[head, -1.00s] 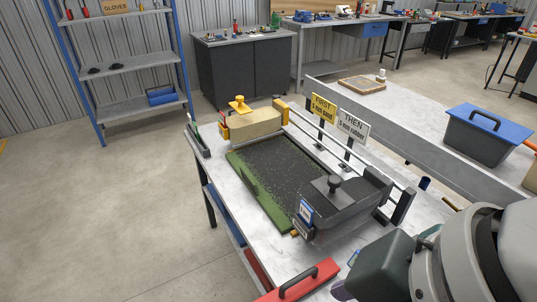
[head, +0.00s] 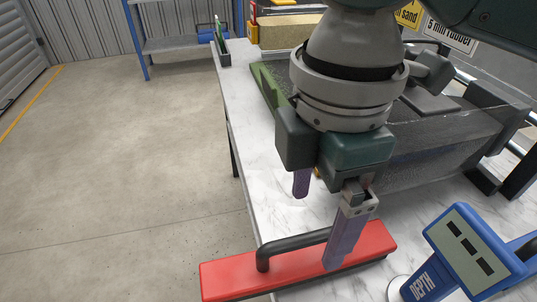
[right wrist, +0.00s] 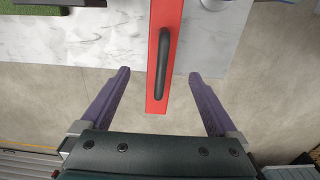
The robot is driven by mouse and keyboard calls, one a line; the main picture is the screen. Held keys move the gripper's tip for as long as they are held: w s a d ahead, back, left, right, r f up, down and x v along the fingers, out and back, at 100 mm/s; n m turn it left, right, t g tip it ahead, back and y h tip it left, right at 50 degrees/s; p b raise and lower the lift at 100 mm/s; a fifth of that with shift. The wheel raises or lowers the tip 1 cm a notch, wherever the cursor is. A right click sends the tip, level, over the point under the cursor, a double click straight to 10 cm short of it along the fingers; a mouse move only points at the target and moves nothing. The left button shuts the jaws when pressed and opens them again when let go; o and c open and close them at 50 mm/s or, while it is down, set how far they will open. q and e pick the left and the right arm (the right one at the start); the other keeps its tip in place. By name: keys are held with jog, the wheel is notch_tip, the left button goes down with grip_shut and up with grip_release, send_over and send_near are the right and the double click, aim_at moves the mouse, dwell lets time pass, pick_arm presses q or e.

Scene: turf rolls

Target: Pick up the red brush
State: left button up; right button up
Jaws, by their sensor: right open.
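The red brush (head: 228,278) is a long red bar with a black arched handle (head: 290,244). It lies at the front edge of the marble-topped table, one end jutting past the edge. My right gripper (head: 318,232) is open and empty above it, fingers pointing down. In the head view one finger overlaps the red bar, and the other is on the far side of the handle. In the right wrist view the brush (right wrist: 156,98) runs between the spread fingers (right wrist: 159,73), with clear space on both sides. My left gripper is not in view.
A blue gauge marked DEPTH (head: 466,248) stands right of the brush. Behind my arm is a dark clear-walled box (head: 445,135) and a green turf strip (head: 268,88). A small holder (head: 223,57) sits at the table's far left corner. The floor on the left is clear.

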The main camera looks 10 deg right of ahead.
aim_at(303, 256)
jog(key=f, duration=0.3)
jog(key=shift+s+a+f+b, duration=0.15)
jog(key=shift+a+f+b, duration=0.05)
jog(key=shift+f+b, duration=0.2)
notch_tip(303, 256, down, 5)
jog(key=shift+a+f+b, duration=0.15)
jog(key=shift+b, duration=0.7)
grip_shut()
